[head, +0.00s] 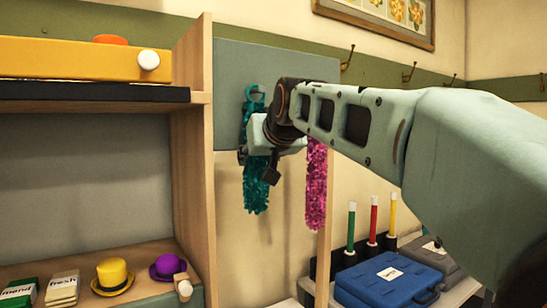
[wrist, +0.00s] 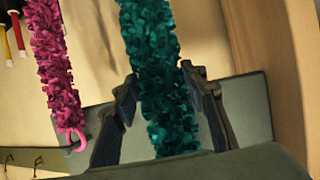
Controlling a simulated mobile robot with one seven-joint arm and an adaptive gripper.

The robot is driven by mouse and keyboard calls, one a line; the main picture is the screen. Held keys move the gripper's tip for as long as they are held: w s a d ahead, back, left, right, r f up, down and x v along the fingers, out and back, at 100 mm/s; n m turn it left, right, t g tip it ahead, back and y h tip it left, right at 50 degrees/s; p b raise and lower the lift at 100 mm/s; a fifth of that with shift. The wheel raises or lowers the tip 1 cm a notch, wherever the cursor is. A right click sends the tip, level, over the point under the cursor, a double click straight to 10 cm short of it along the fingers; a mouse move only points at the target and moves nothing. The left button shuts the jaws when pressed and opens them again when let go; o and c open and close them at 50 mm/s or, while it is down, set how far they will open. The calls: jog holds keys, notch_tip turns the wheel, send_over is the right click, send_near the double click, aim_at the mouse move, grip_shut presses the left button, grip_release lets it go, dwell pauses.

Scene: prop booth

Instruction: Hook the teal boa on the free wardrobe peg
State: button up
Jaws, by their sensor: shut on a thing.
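The teal boa (head: 255,185) hangs upright with a loop at its top, in front of the grey-blue panel (head: 275,62). My gripper (head: 252,143) is shut on its upper part, below the loop. In the wrist view the teal boa (wrist: 155,60) runs between my two fingers (wrist: 160,95); its loop is hidden there. A pink boa (head: 316,190) hangs to the right, its top hidden behind my arm. In the wrist view the pink boa (wrist: 55,70) shows a pink loop at its end. I cannot make out the free wardrobe peg or whether the teal loop touches one.
A wooden shelf unit (head: 196,140) stands close on the left, with a yellow case (head: 75,58), a yellow hat (head: 113,275) and a purple hat (head: 168,266). Brass hooks (head: 348,60) line the wall rail. A blue case (head: 388,283) and coloured sticks stand low on the right.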

dwell(0.4)
jog(key=o, duration=1.2)
notch_tip(320, 180, up, 10)
